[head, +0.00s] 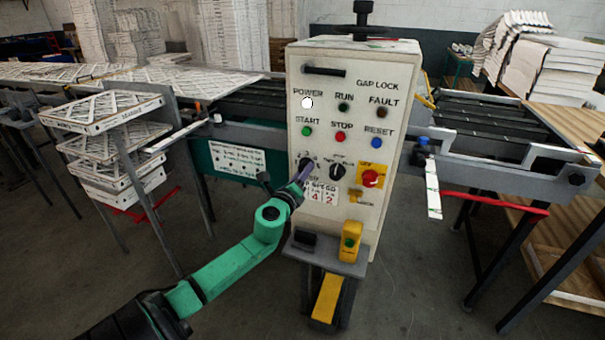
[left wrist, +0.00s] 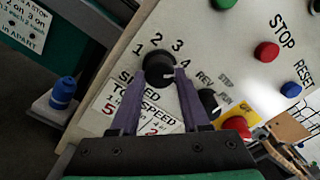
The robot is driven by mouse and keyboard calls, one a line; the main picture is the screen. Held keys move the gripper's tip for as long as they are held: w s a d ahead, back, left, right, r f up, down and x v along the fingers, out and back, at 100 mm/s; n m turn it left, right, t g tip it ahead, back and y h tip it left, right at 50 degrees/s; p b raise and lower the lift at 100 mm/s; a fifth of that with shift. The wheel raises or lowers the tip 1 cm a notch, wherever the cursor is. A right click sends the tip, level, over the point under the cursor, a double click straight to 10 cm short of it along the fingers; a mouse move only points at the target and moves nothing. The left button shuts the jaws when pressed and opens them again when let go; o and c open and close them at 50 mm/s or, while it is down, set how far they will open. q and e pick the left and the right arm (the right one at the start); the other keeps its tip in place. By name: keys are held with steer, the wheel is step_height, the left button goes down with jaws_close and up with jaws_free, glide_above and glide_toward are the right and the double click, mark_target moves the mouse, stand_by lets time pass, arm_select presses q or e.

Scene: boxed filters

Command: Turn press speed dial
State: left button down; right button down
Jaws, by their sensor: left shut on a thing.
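The press speed dial (left wrist: 159,68) is a black round knob on the white control panel (head: 343,60), with the numbers 1 to 4 around its upper side. A pale mark on its face points roughly toward the 4 in the left wrist view. My left gripper (head: 301,174) reaches it from below in the head view. In the left wrist view its two purple fingers (left wrist: 162,77) lie on either side of the knob and are shut on it. The fingers partly hide the dial in the head view. My right gripper is in neither view.
Just right of the dial sit a second black selector (head: 338,171) and a red stop knob on yellow (head: 371,178). A shelf with a yellow button box (head: 350,241) juts out below. Framed filters (head: 100,111) are stacked at the left.

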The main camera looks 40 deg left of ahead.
arm_select(q)
steer(key=shift+c, duration=2)
jaws_free()
steer(key=b+v, duration=0.1)
steer(key=v, duration=1.3)
steer(key=shift+s+b, duration=0.25)
steer(key=shift+b, duration=0.15)
steer(key=shift+d, duration=0.1)
